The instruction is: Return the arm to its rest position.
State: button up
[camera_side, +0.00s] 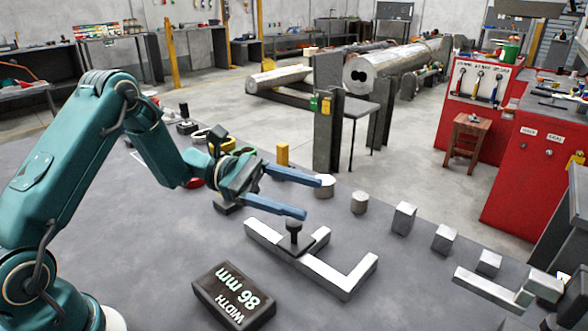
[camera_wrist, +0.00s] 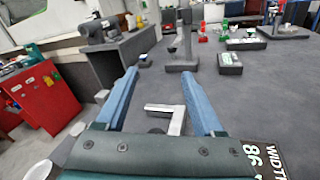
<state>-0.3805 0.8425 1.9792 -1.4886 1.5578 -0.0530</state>
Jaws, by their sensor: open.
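My gripper (camera_side: 312,198) is open, with its two long blue fingers spread apart and nothing visible between them. In the side view it reaches right, above the grey table (camera_side: 150,250), behind and above a metal U-shaped piece (camera_side: 350,276). My arm is bent and stretched out over the table.
A dark block marked "WIDTH 86 mm" (camera_side: 233,296) lies at the front. A short cylinder (camera_side: 359,202), a metal block (camera_side: 404,218) and an L-shaped metal piece (camera_side: 490,289) line the right side. A yellow block (camera_side: 282,154) stands behind the gripper. The table's front left is clear.

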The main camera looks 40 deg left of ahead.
jog(key=s+d+r+m+g+y, duration=0.3)
jog(key=s+m, duration=0.3)
jog(key=s, duration=0.2)
jog(key=s+d+r+m+g+y, duration=0.3)
jog(key=s+d+m+y, duration=0.1)
jog(key=s+m, duration=0.25)
jog(key=s+a+f+m+t+y, duration=0.2)
jog(key=a+m+t+y, duration=0.1)
jog(key=a+y, duration=0.2)
jog(key=s+a+f+m+t+y, duration=0.2)
jog(key=a+m+t+y, duration=0.1)
jog(key=a, duration=0.4)
jog(key=shift+s+a+y, duration=0.15)
jog(key=shift+s+y, duration=0.2)
jog(key=shift+y, duration=0.55)
